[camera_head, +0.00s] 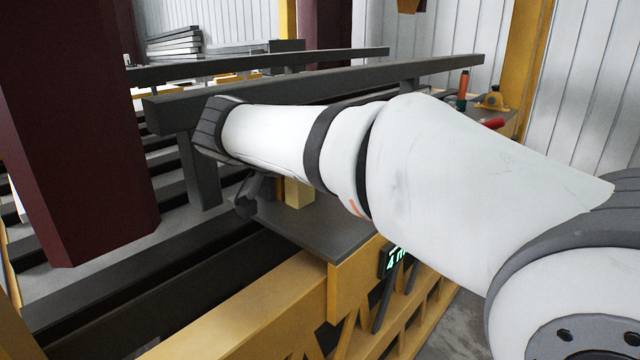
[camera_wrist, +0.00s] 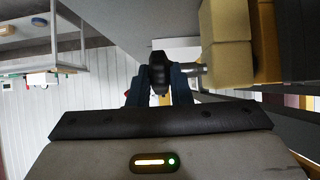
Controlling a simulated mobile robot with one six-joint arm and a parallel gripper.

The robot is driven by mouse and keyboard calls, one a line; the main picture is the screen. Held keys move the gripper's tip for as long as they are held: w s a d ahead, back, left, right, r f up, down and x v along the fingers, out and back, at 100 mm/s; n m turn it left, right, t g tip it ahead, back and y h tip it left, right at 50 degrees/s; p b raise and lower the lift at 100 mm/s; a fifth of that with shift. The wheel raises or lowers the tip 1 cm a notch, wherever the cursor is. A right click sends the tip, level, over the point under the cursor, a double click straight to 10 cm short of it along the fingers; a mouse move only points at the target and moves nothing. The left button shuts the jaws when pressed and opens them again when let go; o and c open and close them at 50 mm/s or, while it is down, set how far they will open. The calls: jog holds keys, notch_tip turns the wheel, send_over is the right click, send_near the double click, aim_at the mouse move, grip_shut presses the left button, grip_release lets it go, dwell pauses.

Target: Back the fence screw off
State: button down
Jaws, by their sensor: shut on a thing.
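The fence screw shows in the wrist view as a black knob (camera_wrist: 159,66) with a short bright metal shaft that runs right towards a yellow block (camera_wrist: 226,52). My gripper (camera_wrist: 159,88) is shut on the knob, with one dark blue finger on each side of it. In the head view my white arm reaches across the frame from the right and hides most of the work area. A yellow block (camera_head: 297,193) shows just below the arm, above a dark grey plate (camera_head: 335,235). The knob cannot be made out clearly in the head view.
A small display (camera_head: 396,258) with green figures, a 4 readable, hangs on the yellow frame (camera_head: 265,312). Dark beams (camera_head: 440,72) run behind my arm. A dark red column (camera_head: 75,130) stands at the left. Small tools, one red (camera_head: 492,123), lie at the right back.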

dwell(0.3)
jog(key=c, duration=1.3)
grip_release()
jog(key=shift+a, duration=0.1)
jog(key=v, duration=0.7)
jog(key=shift+s+a+r, duration=0.2)
